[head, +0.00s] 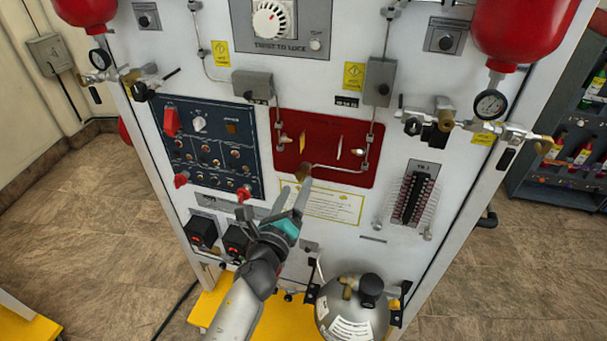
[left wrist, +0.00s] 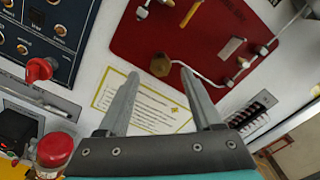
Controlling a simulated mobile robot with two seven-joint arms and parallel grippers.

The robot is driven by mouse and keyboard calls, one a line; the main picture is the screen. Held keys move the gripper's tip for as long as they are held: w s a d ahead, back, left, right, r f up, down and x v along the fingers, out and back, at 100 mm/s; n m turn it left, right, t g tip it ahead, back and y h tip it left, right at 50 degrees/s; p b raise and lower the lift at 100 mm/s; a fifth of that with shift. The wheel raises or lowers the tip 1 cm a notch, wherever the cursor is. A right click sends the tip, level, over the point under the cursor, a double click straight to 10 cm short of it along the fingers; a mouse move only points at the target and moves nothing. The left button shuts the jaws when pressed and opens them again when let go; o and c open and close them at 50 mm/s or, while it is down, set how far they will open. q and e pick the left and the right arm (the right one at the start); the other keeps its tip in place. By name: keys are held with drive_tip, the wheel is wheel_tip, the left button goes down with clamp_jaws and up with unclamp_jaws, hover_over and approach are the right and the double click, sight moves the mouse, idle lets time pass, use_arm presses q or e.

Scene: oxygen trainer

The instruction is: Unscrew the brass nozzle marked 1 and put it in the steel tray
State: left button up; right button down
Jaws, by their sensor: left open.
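A red panel (head: 322,125) on the upright white board carries thin steel pipes and brass fittings. A brass nozzle (head: 303,172) sits at the panel's lower edge, at the end of a bent pipe. In the left wrist view this nozzle (left wrist: 160,66) appears between and just beyond the fingertips. My left gripper (head: 294,190) is open and empty, just below the nozzle; in the left wrist view (left wrist: 160,80) its fingers stand apart. I cannot tell whether they touch it. No number is readable on any nozzle. No steel tray can be made out. My right gripper is not in view.
A blue switch panel (head: 207,145) with red knobs is left of the red panel. A grey cylinder (head: 352,310) stands below right, by a yellow base (head: 213,303). A pressure gauge (head: 490,104) with brass fittings sticks out at right.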

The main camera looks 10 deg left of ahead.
sight(300, 182)
use_arm(q)
drive_tip(key=shift+m, duration=0.7)
drive_tip(key=shift+w+d+b, duration=0.1)
drive_tip(key=shift+w+b, duration=0.25)
drive_tip(key=shift+w, duration=1.55)
drive_tip(key=shift+c, duration=0.2)
clamp_jaws()
drive_tip(key=n, duration=0.3)
drive_tip(key=shift+n, duration=0.3)
